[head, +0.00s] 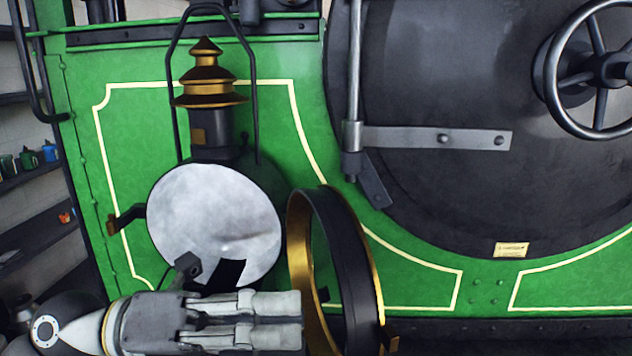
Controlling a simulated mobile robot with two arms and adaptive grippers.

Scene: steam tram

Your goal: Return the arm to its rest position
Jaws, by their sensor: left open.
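My left arm (62,325) comes in from the lower left. My left gripper (300,320) points right, with its two pale fingers apart and nothing seen between them. It is in front of the lower part of a lamp with a round whitish disc (212,215) and a black and brass chimney (207,85). The lamp's brass-edged black ring (340,250) stands swung out to the right, just beyond the fingertips. I cannot tell whether the fingertips touch it. The gripper hides the lamp's lower edge. My right gripper is not in view.
Behind is the green tram front (400,275) with cream lines. A round dark door (430,195) with a handwheel (597,70) is at the right. Shelves with small coloured items (28,160) are at the far left. A lamp handle (252,90) arches over the chimney.

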